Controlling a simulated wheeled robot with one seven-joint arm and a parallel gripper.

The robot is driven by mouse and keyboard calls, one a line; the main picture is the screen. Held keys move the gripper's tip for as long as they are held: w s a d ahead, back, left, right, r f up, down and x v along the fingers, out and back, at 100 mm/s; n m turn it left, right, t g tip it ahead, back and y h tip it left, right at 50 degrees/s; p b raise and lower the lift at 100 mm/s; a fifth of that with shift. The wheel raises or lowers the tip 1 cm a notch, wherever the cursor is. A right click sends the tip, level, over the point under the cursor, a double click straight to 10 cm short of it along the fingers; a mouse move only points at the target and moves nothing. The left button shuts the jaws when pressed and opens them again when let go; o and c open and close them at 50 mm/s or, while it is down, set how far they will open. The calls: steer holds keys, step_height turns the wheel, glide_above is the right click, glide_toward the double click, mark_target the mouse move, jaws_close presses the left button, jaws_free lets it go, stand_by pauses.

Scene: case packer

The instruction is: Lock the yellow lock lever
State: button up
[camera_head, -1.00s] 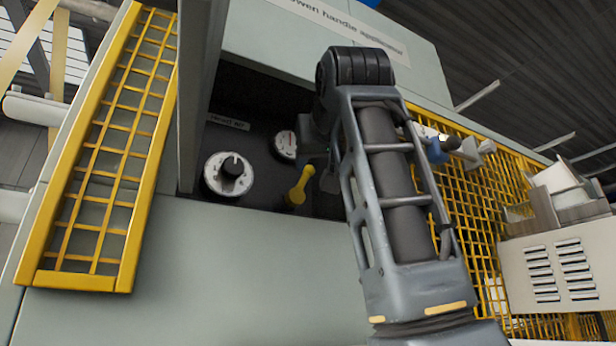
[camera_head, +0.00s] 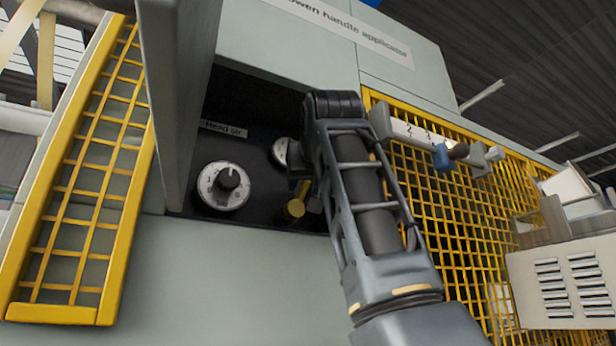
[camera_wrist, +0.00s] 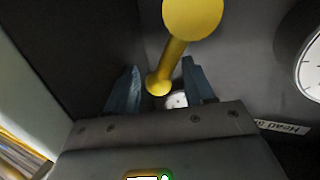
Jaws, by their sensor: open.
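The yellow lock lever (camera_head: 295,207) sits low in the dark recess of the machine, right of a large dial. In the head view my arm stands just right of it and hides part of it. In the wrist view the lever (camera_wrist: 176,57) shows a large round hub at the top and a shaft down to a small ball end. My gripper (camera_wrist: 160,80) is open, one finger on each side of the ball end. I cannot tell whether either finger touches it.
A large dial knob (camera_head: 224,186) and a smaller gauge (camera_head: 281,152) sit in the recess. A grey open door (camera_head: 180,90) stands at its left edge. Yellow mesh guards flank the machine, with one at right (camera_head: 440,210) behind my arm.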

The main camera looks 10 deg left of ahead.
jaws_close()
stand_by(0.5)
